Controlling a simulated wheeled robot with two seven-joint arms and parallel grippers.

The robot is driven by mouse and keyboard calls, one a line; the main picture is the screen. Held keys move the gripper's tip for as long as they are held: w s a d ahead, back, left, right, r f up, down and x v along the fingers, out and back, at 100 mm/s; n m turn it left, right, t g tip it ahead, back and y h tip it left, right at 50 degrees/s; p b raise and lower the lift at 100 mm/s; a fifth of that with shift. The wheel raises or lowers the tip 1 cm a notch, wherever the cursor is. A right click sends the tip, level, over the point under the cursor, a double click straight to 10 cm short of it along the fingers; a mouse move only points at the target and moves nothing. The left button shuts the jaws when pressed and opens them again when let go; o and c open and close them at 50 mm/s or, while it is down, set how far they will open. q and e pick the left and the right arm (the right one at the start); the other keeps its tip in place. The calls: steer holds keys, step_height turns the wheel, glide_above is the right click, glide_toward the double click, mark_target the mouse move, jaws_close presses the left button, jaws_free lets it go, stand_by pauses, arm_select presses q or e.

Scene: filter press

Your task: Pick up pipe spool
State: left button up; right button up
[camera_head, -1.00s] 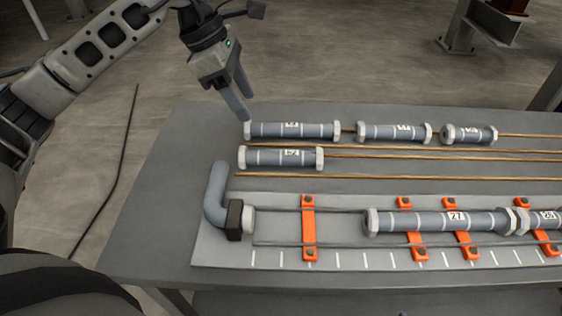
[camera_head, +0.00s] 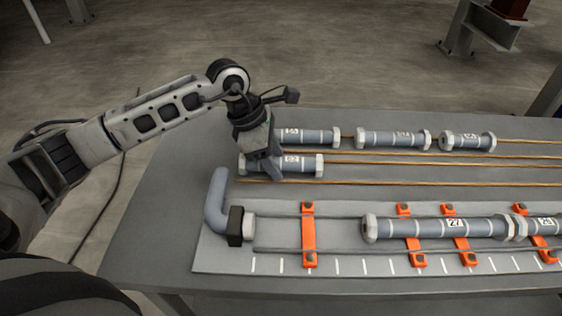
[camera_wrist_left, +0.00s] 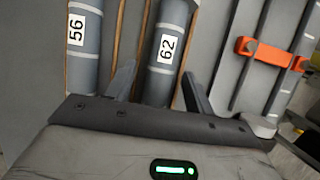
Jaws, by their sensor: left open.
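Several grey pipe spools with pale end nuts lie on the table in two rows. The spool in the nearer row (camera_head: 302,163) lies below my left gripper (camera_head: 262,172), which hides its left part. In the left wrist view this spool (camera_wrist_left: 167,50) carries the label 62 and sits between the two open fingers (camera_wrist_left: 155,92). A spool labelled 56 (camera_wrist_left: 84,45) lies beside it; its row holds the left back spool (camera_head: 318,137) in the head view. Whether the fingers touch spool 62 cannot be told. My right gripper is not in view.
More spools (camera_head: 392,140) lie along brass rods (camera_head: 400,163) at the back. Nearer, orange clamps (camera_head: 308,235) stand on a grey plate (camera_head: 217,250) with spool 27 (camera_head: 432,228) and a bent pipe (camera_head: 213,200). The table's left strip (camera_head: 165,205) is clear.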

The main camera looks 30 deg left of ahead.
arm_select(q)
steer(key=c, duration=1.1)
